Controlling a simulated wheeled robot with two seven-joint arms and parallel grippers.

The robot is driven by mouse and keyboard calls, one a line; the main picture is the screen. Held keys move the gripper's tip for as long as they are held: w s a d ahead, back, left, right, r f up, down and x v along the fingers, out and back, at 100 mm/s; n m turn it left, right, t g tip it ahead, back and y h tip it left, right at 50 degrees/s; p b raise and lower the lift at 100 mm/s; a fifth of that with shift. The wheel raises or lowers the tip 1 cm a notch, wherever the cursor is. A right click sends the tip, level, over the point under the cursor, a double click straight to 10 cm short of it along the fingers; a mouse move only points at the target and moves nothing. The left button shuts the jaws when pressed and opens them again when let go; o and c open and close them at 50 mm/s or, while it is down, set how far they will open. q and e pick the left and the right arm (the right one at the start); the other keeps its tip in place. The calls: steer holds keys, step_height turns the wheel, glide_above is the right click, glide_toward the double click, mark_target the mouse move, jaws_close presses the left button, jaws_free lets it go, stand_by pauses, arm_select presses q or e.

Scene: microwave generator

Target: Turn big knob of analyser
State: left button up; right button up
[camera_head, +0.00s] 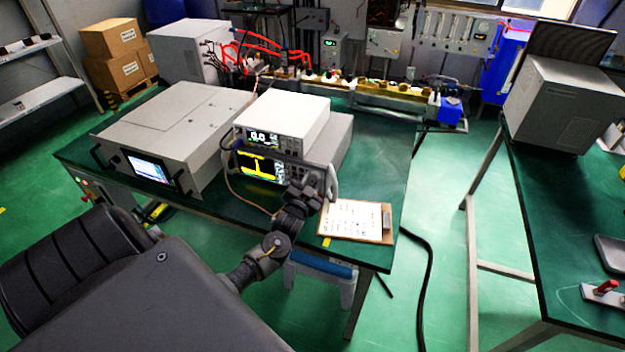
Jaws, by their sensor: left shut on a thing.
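The analyser (342,143) is the lower grey instrument on the green table, with a yellow trace on its screen (257,166). My left arm reaches up from the bottom of the view to its front. My left gripper (310,181) is at the right part of the front panel, beside the screen, and is shut on the big knob there. The gripper and wrist hide the knob, so its angle cannot be seen. My right gripper is not in view.
A white meter (290,117) sits on top of the analyser. A large grey unit (175,125) with its own screen stands to the left. A clipboard (356,221) lies right of my wrist, near the table's front edge. Another green table (565,225) stands at the right.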

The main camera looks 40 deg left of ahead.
arm_select(q)
steer(key=o, duration=1)
steer(key=shift+b+v, duration=1.05)
steer(key=shift+v, duration=4.35)
